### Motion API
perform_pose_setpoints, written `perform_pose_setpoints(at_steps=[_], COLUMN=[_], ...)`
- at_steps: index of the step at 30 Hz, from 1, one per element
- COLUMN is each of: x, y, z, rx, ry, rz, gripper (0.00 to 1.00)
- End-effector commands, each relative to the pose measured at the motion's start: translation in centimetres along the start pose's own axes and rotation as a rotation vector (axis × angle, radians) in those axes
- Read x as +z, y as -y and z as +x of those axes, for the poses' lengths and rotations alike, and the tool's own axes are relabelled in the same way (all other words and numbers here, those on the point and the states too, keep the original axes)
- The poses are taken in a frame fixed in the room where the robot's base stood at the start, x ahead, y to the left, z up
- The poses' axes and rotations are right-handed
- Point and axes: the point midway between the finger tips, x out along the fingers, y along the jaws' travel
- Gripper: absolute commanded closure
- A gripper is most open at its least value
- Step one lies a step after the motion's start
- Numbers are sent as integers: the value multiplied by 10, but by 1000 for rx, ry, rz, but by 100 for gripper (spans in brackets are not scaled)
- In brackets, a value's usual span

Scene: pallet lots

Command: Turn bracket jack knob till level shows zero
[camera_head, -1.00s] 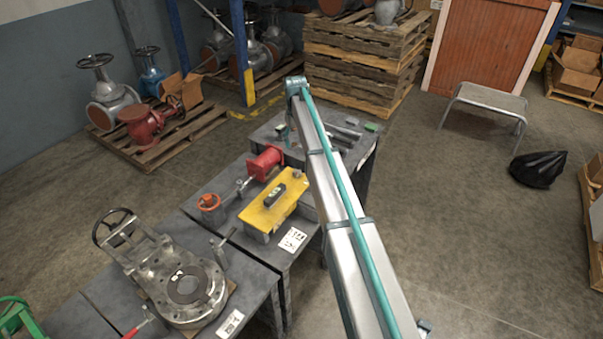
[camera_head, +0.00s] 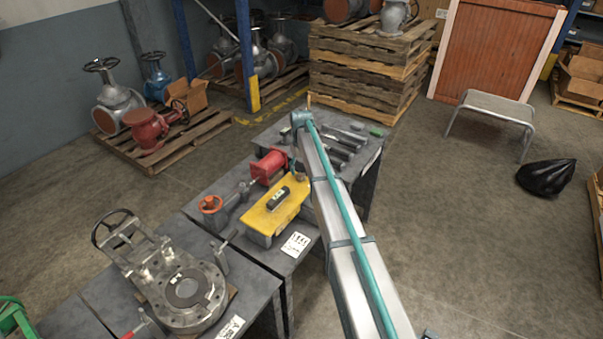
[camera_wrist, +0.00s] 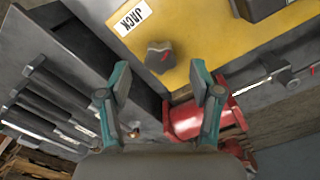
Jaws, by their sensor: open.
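The jack knob (camera_wrist: 160,57) is a small grey knob with a red mark, on a yellow plate (camera_wrist: 211,42) beside a "JACK" label (camera_wrist: 132,15). The knob also shows as a small brownish shape at the yellow plate's far right corner in the head view (camera_head: 301,177). My gripper (camera_wrist: 160,79) is open and empty, with the knob between and just beyond its teal fingertips; I see no contact. A dark block, likely the level (camera_head: 279,196), sits on the plate; its reading is too small to tell. In the head view my arm hides the gripper.
A red cylindrical part (camera_head: 268,166) stands close beside the yellow plate and also lies near the right finger in the wrist view (camera_wrist: 200,119). Several dark tools (camera_wrist: 50,95) lie on the bench to the left. A flanged valve (camera_head: 185,288) sits on the nearer bench.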

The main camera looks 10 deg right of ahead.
Motion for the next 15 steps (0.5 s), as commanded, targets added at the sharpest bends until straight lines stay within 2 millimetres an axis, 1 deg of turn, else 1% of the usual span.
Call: perform_pose_setpoints(at_steps=[3,6,10,15], x=[0,0,0,0], y=[0,0,0,0], z=[15,25,31,32], rx=[0,0,0,0], ry=[2,1,1,0], rz=[0,0,0,0], gripper=[35,35,35,35])
